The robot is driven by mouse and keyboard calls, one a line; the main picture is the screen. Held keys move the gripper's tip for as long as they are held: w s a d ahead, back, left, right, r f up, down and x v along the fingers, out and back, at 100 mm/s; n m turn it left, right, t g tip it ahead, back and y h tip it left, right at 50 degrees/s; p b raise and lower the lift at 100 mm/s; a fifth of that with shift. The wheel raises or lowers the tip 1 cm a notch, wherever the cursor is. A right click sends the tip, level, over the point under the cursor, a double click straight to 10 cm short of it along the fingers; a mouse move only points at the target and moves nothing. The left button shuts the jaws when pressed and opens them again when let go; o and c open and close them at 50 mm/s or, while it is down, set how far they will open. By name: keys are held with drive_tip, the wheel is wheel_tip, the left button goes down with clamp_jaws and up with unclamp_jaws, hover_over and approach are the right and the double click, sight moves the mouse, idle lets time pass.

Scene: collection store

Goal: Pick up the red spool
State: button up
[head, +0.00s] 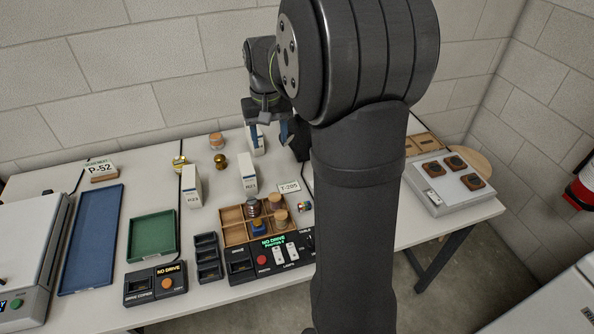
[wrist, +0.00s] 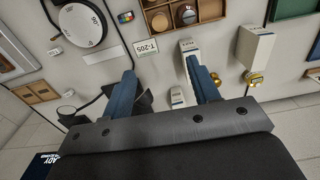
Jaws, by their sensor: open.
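I cannot make out a clearly red spool in either view. The wooden compartment tray (head: 233,213) holds a dark, grey-topped round piece (head: 253,207), which may be a spool; its colour is unclear. Tan round pieces (head: 280,217) and a small blue-and-yellow piece (head: 259,228) are also in the tray. The tray shows at the top of the wrist view (wrist: 212,10). My gripper (head: 270,135) is open above the back of the table, behind the tray. In the wrist view its two blue fingers (wrist: 163,68) are apart, with nothing gripped.
Upright white boxes (head: 191,187) and (head: 247,174) stand behind the tray, with brass pieces (head: 219,161) nearby. A control panel (head: 265,262) lies in front. My arm hides part of the table.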

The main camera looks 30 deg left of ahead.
drive_tip(key=n, duration=0.9)
hover_over(275, 197)
drive_tip(key=a, duration=0.1)
wheel_tip(275, 197, down, 7)
drive_tip(key=f, duration=1.2)
drive_tip(key=shift+w, duration=0.25)
drive_tip(key=f, duration=0.2)
drive_tip(key=d+f, duration=0.1)
drive_tip(key=f, duration=0.1)
drive_tip(key=shift+s, duration=0.25)
drive_tip(key=shift+f, duration=0.6)
drive_tip(key=shift+a, duration=0.1)
drive_tip(key=c, duration=0.9)
